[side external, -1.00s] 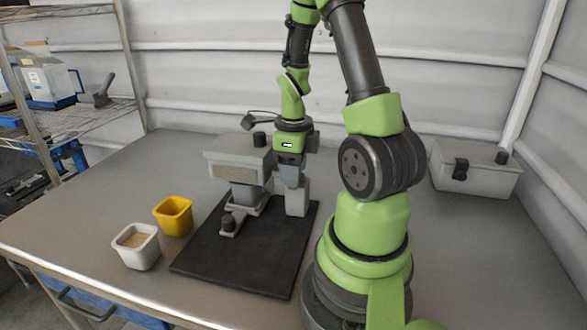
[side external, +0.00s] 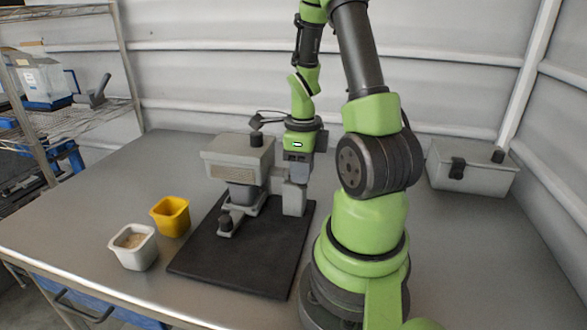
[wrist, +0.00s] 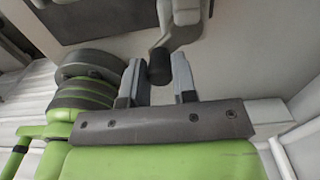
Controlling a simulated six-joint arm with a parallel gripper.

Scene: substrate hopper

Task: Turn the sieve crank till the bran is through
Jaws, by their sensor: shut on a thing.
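The grey sieve hopper (side external: 225,163) stands on a black mat (side external: 230,268) and has a dark knob on its lid. My gripper (side external: 296,178) points down at the hopper's right side, beside the grey post. In the wrist view my gripper (wrist: 155,72) has its fingers on either side of a black knob (wrist: 159,62), which looks like the crank's handle, and is shut on it. The crank's arm is mostly hidden in the side view. A white tub (side external: 133,258) at the left holds tan grains. Any bran inside the hopper is hidden.
A yellow tub (side external: 170,226) stands between the white tub and the mat. A low lever with a dark knob (side external: 225,223) sticks out under the hopper. A lidded grey box (side external: 478,172) stands at the right. A wire shelf (side external: 90,112) is at the left.

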